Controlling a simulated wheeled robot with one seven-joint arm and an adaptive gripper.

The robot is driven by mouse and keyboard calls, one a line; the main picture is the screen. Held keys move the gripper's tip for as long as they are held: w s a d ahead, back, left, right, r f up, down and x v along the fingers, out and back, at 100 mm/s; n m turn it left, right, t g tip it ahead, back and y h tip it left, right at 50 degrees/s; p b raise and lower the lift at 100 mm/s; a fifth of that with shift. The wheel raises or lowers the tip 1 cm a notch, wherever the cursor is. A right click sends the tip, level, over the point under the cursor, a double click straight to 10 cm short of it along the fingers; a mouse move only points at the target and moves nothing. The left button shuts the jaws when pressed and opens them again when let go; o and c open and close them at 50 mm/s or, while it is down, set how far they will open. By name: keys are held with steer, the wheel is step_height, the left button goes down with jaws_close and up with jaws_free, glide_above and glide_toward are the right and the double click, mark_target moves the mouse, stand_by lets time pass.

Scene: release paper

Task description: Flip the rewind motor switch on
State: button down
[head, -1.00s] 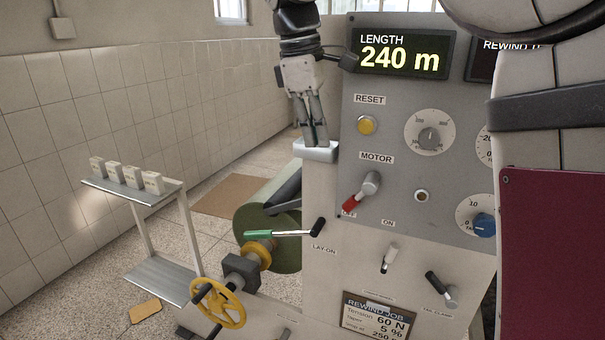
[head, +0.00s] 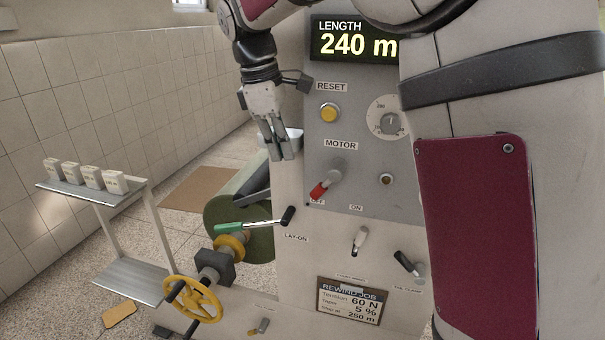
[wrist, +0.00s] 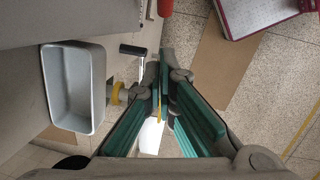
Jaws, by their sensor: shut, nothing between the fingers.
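The motor switch (head: 327,186) sits on the grey panel under the MOTOR label (head: 341,145). It has a grey knob and a red-tipped handle that points down-left at the OFF label (head: 317,202). The ON label (head: 355,208) is to its lower right. My gripper (head: 282,157) is shut and empty at the panel's left side, up and left of the switch and apart from it. Its fingers point down, in front of a small white tray (head: 295,135). The wrist view shows the fingers (wrist: 165,64) converging beside the tray (wrist: 72,88); the switch cannot be made out there.
The yellow reset button (head: 330,113) and a dial (head: 390,121) are above the switch. A shelf (head: 95,193) with small boxes stands left.

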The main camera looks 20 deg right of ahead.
mark_target(326, 182)
steer(key=s+d+f+p, duration=0.1)
steer(key=d+f, duration=0.3)
steer(key=f, duration=0.2)
steer(key=shift+s, duration=0.15)
